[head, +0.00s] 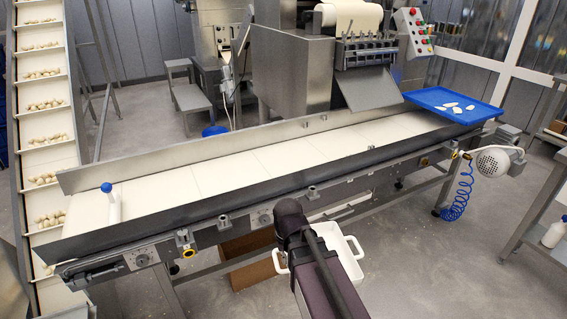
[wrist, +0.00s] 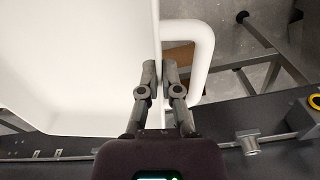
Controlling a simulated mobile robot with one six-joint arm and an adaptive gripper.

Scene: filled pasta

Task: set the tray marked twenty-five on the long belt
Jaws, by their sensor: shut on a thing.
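A white tray (head: 347,244) with loop handles is in front of the near side of the long belt (head: 225,172), partly behind my arm in the head view. In the wrist view the tray (wrist: 65,70) fills the left side, with one handle (wrist: 208,60) to the right of my fingers. My gripper (wrist: 161,72) is shut on the tray's wall beside that handle. My arm hides the gripper in the head view. No number shows on the visible part of the tray. The belt's left and middle stretches are bare white.
A blue tray (head: 453,103) with several white pieces stands at the belt's right end. A blue-knobbed white tool (head: 111,203) is at its left end. A raised metal guard (head: 200,147) runs along the back. Small fittings (head: 185,239) stick out from the near rail.

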